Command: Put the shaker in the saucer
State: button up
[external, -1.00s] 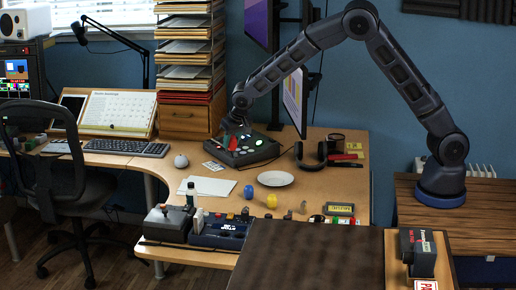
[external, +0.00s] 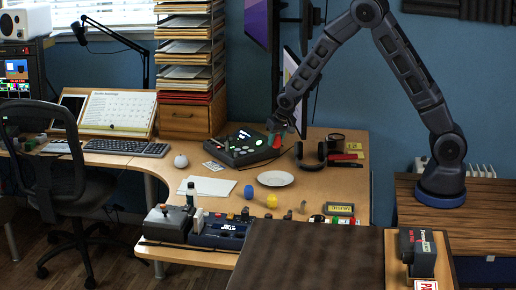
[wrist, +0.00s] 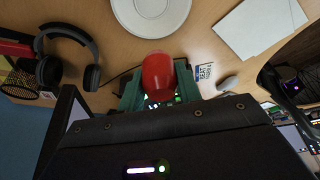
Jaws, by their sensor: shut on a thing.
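The red shaker (wrist: 158,75) is between the green fingers of my gripper (wrist: 160,88) in the wrist view. My gripper is shut on it. In the external view my gripper (external: 273,127) hangs over the back part of the desk, and only a small red bit of the shaker (external: 277,140) shows below it. The saucer (external: 275,178) is a white round plate lying flat and empty on the desk, nearer the camera than the gripper. It also shows at the top of the wrist view (wrist: 172,10), apart from the shaker.
A black control box (external: 242,147) with lit buttons lies left of my gripper. Headphones (external: 311,155) and a dark mug (external: 336,139) are to the right. White paper (external: 207,187) lies left of the saucer.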

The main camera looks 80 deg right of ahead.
notch_tip(320, 180, down, 15)
jog(key=shift+r, duration=0.15)
dwell(0.4)
jog(key=o, duration=1)
